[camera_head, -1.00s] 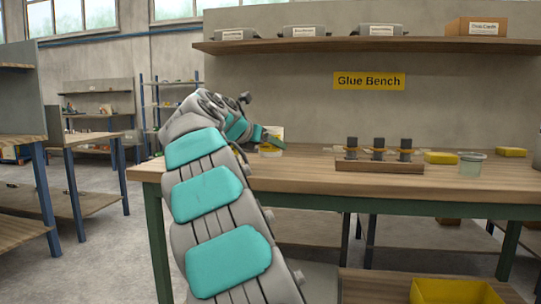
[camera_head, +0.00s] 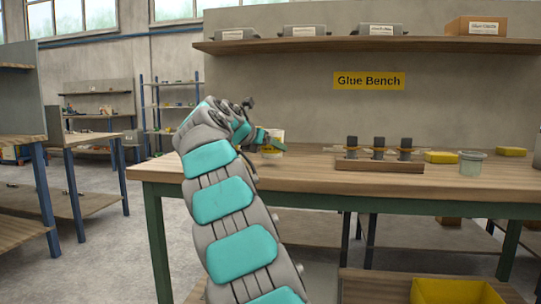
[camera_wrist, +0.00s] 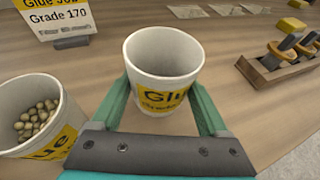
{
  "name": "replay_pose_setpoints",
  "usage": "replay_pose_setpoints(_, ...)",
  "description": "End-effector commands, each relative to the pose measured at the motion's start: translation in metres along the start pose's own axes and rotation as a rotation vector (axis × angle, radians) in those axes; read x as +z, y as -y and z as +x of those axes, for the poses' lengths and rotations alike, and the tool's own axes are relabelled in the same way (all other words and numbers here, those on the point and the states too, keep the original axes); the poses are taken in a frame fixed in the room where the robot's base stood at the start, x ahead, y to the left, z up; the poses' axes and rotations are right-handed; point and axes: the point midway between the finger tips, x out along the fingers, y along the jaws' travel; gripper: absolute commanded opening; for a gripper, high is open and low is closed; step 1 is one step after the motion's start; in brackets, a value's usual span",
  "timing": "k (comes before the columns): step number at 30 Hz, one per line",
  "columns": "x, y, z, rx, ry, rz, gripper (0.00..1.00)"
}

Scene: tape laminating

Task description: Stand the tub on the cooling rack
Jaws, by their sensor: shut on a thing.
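My gripper (camera_wrist: 165,105) is shut on a white tub (camera_wrist: 163,52) with a yellow "Glue" label, one teal finger on each side of it. The tub is upright, and its inside looks empty. I cannot tell whether its base touches the bench. In the head view my gripper (camera_head: 262,138) is over the left part of the bench, by a small white and yellow shape. A second white tub (camera_wrist: 28,105) with a yellow label holds brown pellets and stands to the left in the wrist view. I cannot make out a cooling rack in these frames.
A sign card (camera_wrist: 58,18) reading "Grade 170" stands behind the tubs. Paper slips (camera_wrist: 190,11) lie farther back. The front bench top is clear.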

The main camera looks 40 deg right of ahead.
Motion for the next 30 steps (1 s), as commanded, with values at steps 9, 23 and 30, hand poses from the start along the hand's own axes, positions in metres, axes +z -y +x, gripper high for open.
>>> replay_pose_setpoints(9, -0.013, 0.001, 0.005, -0.001, 0.001, 0.0, 0.18)
replay_pose_setpoints(23, -0.019, 0.001, 0.007, 0.0, 0.0, 0.002, 0.18)
replay_pose_setpoints(30, -0.021, 0.0, 0.009, 0.0, 0.0, 0.001, 0.94)
